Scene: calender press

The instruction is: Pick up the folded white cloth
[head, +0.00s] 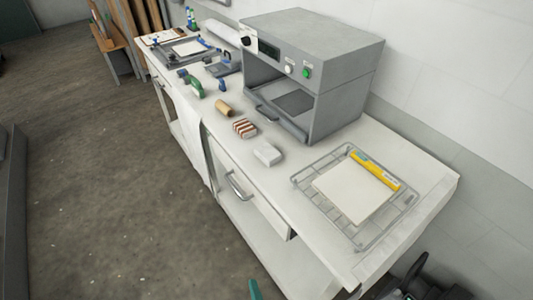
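A small white folded cloth (267,154) lies on the white counter (420,178), near its front edge. It sits in front of the grey press and to the left of the wire rack. It looks like a compact, rounded block, and nothing covers it. A red-and-white striped block (244,128) lies just beyond it, apart from it. I cannot make out my gripper in the head view.
The grey press (345,85) stands behind the cloth, its front opening facing it. A wire rack (384,228) holds a white sheet (353,191) and a yellow strip (375,170). A tan roll (222,107) and green-handled tool (194,87) lie farther left. A drawer handle (236,187) protrudes below.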

